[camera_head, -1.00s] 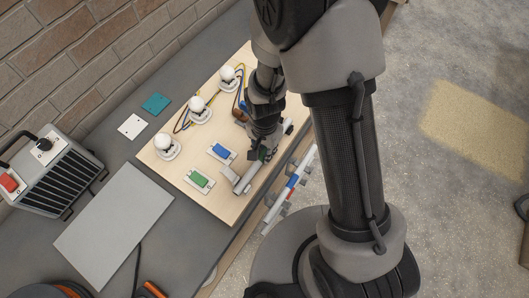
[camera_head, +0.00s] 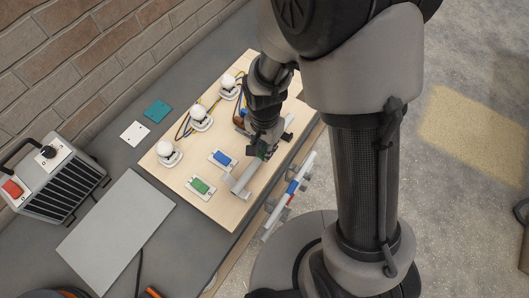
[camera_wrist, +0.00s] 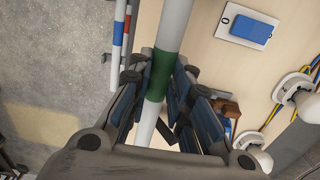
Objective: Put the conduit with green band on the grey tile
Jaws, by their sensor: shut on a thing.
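The conduit with green band is a pale tube; in the head view its lower end (camera_head: 246,178) shows over the front part of the wooden board. In the wrist view the tube (camera_wrist: 175,22) runs between my fingers, with its green band (camera_wrist: 159,75) at the jaws. My gripper (camera_head: 262,153) is shut on the conduit around the band; the fingers also show in the wrist view (camera_wrist: 160,88). I cannot tell the gap between conduit and board. The grey tile (camera_head: 117,233) is a large flat bare plate on the dark bench at the left.
The wooden board (camera_head: 222,207) carries a green switch (camera_head: 200,187), a blue switch (camera_head: 222,159) and white bulbs (camera_head: 169,154). Conduits with red and blue bands (camera_head: 291,188) hang beside the bench edge. A heater (camera_head: 57,180) stands left. White (camera_head: 135,132) and teal (camera_head: 157,109) tiles lie behind.

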